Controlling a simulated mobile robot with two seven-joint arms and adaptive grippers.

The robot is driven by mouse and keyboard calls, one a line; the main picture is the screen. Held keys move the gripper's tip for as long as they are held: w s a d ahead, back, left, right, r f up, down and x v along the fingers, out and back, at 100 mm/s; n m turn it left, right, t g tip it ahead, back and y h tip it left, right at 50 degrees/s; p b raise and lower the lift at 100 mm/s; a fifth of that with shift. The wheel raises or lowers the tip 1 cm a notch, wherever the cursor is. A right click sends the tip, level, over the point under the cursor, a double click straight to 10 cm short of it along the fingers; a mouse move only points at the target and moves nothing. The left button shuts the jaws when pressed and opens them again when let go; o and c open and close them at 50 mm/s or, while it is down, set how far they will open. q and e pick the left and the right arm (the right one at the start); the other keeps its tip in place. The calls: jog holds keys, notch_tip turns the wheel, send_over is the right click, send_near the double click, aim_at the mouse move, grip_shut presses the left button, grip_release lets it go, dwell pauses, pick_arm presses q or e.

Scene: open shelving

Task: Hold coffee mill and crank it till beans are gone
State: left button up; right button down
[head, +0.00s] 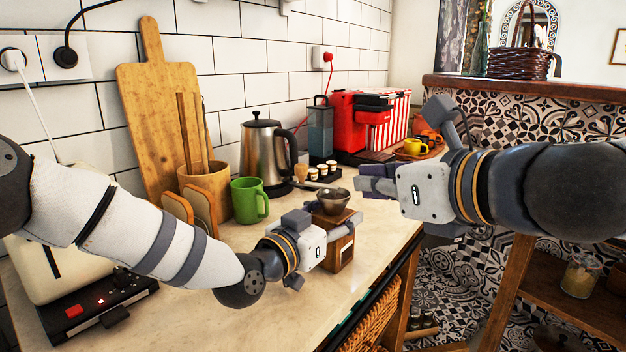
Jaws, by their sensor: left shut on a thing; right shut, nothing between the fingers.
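The coffee mill, a brown wooden box (340,254) with a dark metal bowl (333,201) on top, stands upright on the counter near its right edge. My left gripper (337,232) is shut on the mill's wooden body from the left side; its fingers partly cover the box. My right gripper (366,186) is shut and empty, to the right of the bowl and slightly above it. The mill's crank is hard to make out; a thin light rod (312,185) shows behind the bowl. I cannot see whether beans are in the bowl.
A green mug (249,200), a steel kettle (266,160) and a wooden utensil pot (204,180) stand behind on the counter (205,318). A red coffee machine (350,120) is at the back. A toaster (50,265) is at left.

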jog(key=s, duration=0.1)
pick_arm(q)
jog(key=shift+a, duration=0.1)
pick_arm(e)
jog(key=y, duration=0.1)
send_near(302, 180)
jog(key=shift+n, duration=0.3)
jog(key=x, duration=0.5)
jog(key=shift+w+a+f, duration=0.1)
jog(key=shift+w+f, duration=0.05)
jog(key=shift+w+a, duration=0.2)
jog(key=shift+w, duration=0.15)
